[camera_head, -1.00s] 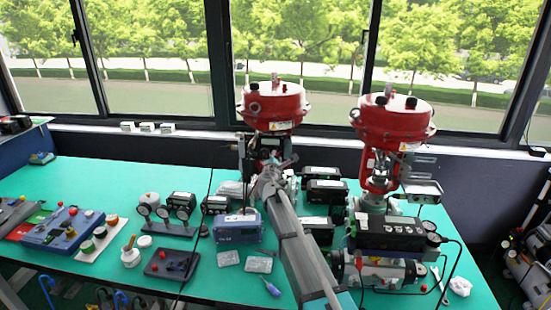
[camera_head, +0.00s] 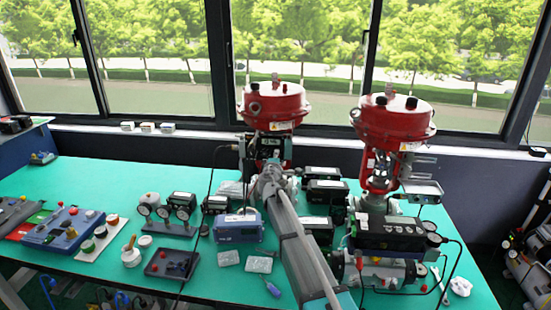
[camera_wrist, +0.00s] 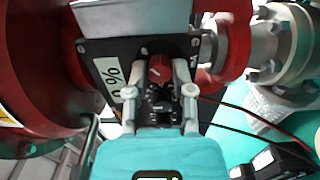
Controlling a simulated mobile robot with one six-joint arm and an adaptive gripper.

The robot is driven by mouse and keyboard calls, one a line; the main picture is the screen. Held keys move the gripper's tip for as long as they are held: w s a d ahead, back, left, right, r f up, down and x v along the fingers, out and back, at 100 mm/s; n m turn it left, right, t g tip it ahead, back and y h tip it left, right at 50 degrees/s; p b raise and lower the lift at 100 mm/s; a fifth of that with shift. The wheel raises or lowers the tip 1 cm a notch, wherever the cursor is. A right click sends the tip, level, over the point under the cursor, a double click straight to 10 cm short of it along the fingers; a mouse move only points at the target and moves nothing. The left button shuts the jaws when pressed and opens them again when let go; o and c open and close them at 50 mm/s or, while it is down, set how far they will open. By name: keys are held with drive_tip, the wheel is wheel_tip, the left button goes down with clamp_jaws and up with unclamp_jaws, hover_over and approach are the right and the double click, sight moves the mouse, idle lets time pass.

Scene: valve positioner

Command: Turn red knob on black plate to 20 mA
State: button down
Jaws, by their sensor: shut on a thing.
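The red knob (camera_wrist: 159,68) with a pale mark sits on a black plate (camera_wrist: 118,60) in the wrist view. A white label with a percent sign (camera_wrist: 110,78) is to its left on the plate. My gripper (camera_wrist: 160,72) has a finger on each side of the knob and is shut on it. The gripper's dark middle part hides the area just below the knob. In the head view my forearm covers the gripper and the knob cannot be seen. The plate's unit hangs below the left red valve actuator (camera_head: 273,104).
A second red valve (camera_head: 392,122) stands to the right. Black instrument boxes (camera_head: 325,192) and a blue box (camera_head: 238,226) crowd the green table near my arm. In the wrist view, red metal bodies (camera_wrist: 32,60) and a flanged pipe (camera_wrist: 285,50) flank the plate.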

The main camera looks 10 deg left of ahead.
idle(0.4)
drive_tip(key=shift+c, duration=2.4)
unclamp_jaws()
drive_tip(key=shift+s, duration=0.15)
drive_tip(key=s, duration=1.1)
drive_tip(key=shift+s+a, duration=0.2)
drive_tip(key=shift+s, duration=0.15)
